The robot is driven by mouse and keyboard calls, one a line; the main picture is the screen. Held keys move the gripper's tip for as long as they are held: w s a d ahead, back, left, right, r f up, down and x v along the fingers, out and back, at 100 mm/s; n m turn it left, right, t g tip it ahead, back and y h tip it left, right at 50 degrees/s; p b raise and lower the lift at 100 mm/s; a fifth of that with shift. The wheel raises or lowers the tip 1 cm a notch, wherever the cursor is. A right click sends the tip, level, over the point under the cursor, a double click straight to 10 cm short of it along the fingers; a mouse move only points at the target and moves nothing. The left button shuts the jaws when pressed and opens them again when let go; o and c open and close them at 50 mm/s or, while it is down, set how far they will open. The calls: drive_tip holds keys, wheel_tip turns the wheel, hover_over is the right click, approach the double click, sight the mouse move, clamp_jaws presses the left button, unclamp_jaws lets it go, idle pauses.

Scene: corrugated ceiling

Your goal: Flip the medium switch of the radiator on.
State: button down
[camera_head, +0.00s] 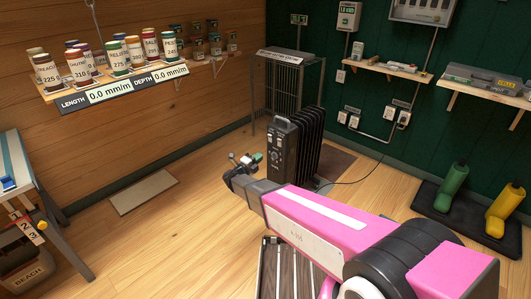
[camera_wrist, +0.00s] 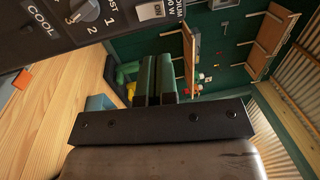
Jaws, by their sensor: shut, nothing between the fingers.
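The dark radiator (camera_head: 283,147) stands on the wooden floor near the back corner, its control panel facing my arm. In the wrist view its panel (camera_wrist: 50,42) fills the upper left, tilted, with a grey dial marked 1 and 2 and the word COOL. A pale switch (camera_wrist: 150,10) sits at the top edge, beside partly cut-off lettering that appears to read MEDIUM. Its position cannot be told. My gripper (camera_head: 248,160) is in front of the radiator panel. In the wrist view its green fingers (camera_wrist: 155,80) are shut and empty, apart from the panel, below and right of the switch.
A metal rack (camera_head: 290,85) stands behind the radiator. A cable runs over the floor to wall sockets (camera_head: 403,118). Green and yellow boots (camera_head: 452,188) stand on a dark mat at right. A workbench (camera_head: 22,180) is at left. Floor left of the radiator is mostly clear.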

sight(279, 141)
drive_tip(key=x, duration=1.3)
drive_tip(key=shift+r, duration=0.1)
drive_tip(key=shift+w+d, duration=0.1)
drive_tip(key=shift+d, duration=0.05)
